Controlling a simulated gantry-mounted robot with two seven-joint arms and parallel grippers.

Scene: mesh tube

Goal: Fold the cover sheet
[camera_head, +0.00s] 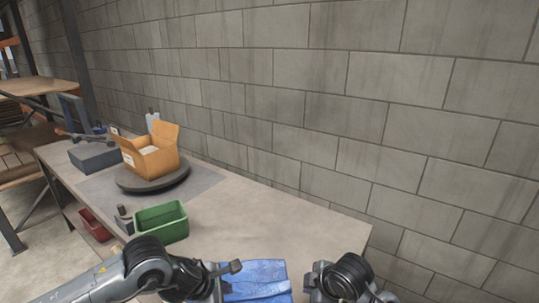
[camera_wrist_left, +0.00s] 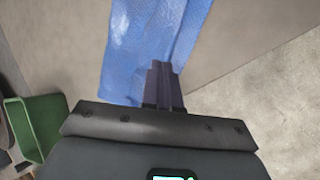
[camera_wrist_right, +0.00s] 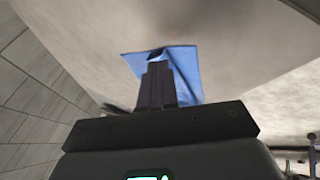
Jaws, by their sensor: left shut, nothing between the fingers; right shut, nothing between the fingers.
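The blue cover sheet (camera_head: 255,278) lies on the table at the bottom middle of the head view, its lower part cut off by the frame. It shows an edge or crease line along its length. It also shows in the left wrist view (camera_wrist_left: 150,45) and the right wrist view (camera_wrist_right: 183,68). My left gripper (camera_wrist_left: 162,68) is shut and empty, at the sheet's near edge in that view; I cannot tell whether it touches. My right gripper (camera_wrist_right: 156,70) is shut and empty, its fingers in front of the sheet in its wrist view. In the head view its fingertips are hidden.
A green bin (camera_head: 161,222) stands left of the sheet. Behind it an open cardboard box (camera_head: 150,158) sits on a dark round turntable (camera_head: 153,182). A red bin (camera_head: 95,226) is at the table's left edge. A block wall (camera_head: 300,90) runs behind the table (camera_head: 250,218).

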